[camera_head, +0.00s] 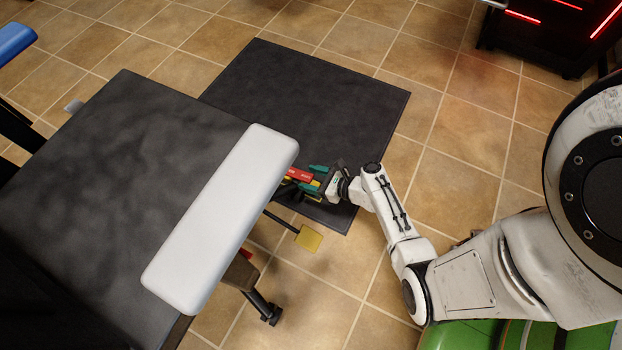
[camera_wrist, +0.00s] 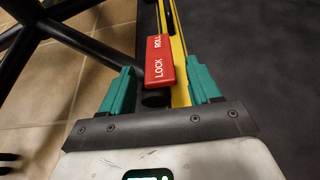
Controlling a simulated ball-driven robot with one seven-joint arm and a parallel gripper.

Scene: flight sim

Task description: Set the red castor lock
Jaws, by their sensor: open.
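The red castor lock (camera_wrist: 160,62) is a red block lettered LOCK and ROLL, in the upper middle of the wrist view. It lies along a yellow strip (camera_wrist: 180,93). In the head view the red lock (camera_head: 299,174) shows just right of the white pad's edge. My gripper (camera_wrist: 159,72) is open, with one teal finger on each side of the red block and a visible gap on the left. Whether the right finger touches the block or strip I cannot tell. In the head view my gripper (camera_head: 316,180) is low beside the pad, and its fingers partly overlap the lock.
A black surface with a white pad (camera_head: 220,220) overhangs left of my gripper. A yellow plate (camera_head: 308,238) on a rod sticks out below it. A castor (camera_head: 270,313) stands on the tiles. Black legs (camera_wrist: 25,40) fill the wrist view's left. A dark mat (camera_head: 315,100) lies clear behind.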

